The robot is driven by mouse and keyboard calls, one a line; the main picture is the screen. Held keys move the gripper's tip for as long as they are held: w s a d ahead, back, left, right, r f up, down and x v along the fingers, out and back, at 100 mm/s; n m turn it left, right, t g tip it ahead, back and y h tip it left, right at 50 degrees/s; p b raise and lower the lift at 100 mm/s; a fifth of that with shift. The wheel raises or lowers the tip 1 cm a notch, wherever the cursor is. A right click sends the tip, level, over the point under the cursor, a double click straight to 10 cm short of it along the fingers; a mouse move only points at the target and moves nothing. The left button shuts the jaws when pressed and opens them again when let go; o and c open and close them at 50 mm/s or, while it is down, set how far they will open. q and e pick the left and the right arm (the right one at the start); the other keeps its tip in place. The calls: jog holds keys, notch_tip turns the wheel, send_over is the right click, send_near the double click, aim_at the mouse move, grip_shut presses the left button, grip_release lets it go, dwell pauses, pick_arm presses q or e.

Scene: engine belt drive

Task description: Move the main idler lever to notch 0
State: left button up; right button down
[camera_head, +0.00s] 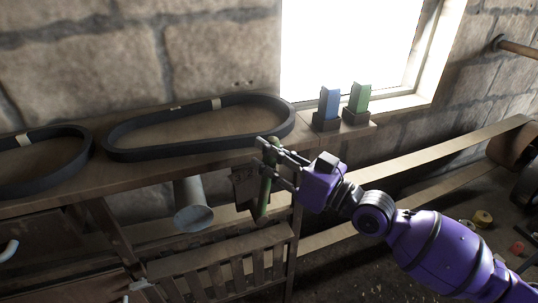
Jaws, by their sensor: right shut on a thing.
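My right gripper (268,162) comes in from the right at the front edge of the wooden shelf. It is shut on a slim green bar (263,203), which stands nearly upright between the fingers and hangs down below them. The bar's upper end is partly hidden by the fingers. A brown, plate-like piece (243,187) is just left of the bar; I cannot tell whether they are joined. I cannot tell for sure that the bar is the main idler lever, and no notch marks are readable. My left gripper is not in view.
Two black belts (200,144) (40,162) lie on the shelf (120,177). A blue block (328,102) and a green block (359,97) stand in dark holders by the window. A grey cylinder (193,215) and a slatted wooden crate (215,272) are below the shelf.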

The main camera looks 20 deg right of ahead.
jog(key=d+m+b, duration=0.1)
jog(key=d+f+m+t+b, duration=0.1)
jog(key=d+b, duration=0.1)
jog(key=shift+d, duration=0.25)
jog(key=c, duration=1.7)
grip_release()
jog(key=shift+d, duration=0.1)
jog(key=shift+o, duration=1.2)
jog(key=shift+d, duration=0.15)
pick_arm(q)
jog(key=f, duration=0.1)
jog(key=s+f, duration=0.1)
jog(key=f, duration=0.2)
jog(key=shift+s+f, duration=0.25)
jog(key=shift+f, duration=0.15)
pick_arm(e)
jog(key=v, duration=1.2)
jog(key=shift+f, duration=0.15)
